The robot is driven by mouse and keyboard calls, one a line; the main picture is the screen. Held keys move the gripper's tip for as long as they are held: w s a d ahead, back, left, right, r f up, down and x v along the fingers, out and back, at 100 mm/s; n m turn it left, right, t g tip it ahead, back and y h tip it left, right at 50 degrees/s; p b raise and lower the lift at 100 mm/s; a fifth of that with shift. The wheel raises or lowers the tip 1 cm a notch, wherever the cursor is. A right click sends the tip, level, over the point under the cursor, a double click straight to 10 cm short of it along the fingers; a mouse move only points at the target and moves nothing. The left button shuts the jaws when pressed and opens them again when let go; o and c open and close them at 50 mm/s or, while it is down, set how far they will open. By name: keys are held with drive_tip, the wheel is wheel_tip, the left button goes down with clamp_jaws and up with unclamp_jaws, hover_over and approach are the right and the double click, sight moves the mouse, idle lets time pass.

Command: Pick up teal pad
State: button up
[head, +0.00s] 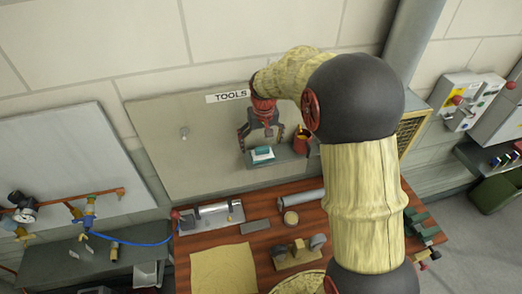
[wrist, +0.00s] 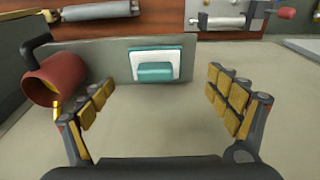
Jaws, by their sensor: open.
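The teal pad (head: 263,153) sits on a white base on a small grey shelf (head: 284,160) fixed to the board below the TOOLS sign. In the wrist view the teal pad (wrist: 155,71) is ahead of my gripper, near the centre, on its white plate (wrist: 172,54). My gripper (head: 261,138) is just above the pad in the head view, its fingers spread. In the wrist view my gripper (wrist: 161,88) has its yellow-padded fingers wide apart, one to each side of the pad's line, with nothing between them. The pad appears untouched.
A red cup (wrist: 55,80) lies tipped in the wrist view beside the left finger; the red cup (head: 301,142) is right of the pad in the head view. A wooden workbench (head: 222,242) with tools lies below.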

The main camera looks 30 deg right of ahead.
sight(262, 147)
drive_tip(key=f, duration=0.1)
drive_tip(key=f+p, duration=0.1)
drive_tip(key=w+d+f, duration=0.1)
drive_tip(key=f, duration=0.1)
drive_tip(key=shift+f, duration=0.7)
drive_tip(key=shift+c, duration=1.3)
drive_tip(key=c, duration=1.1)
drive_tip(key=shift+r, duration=0.1)
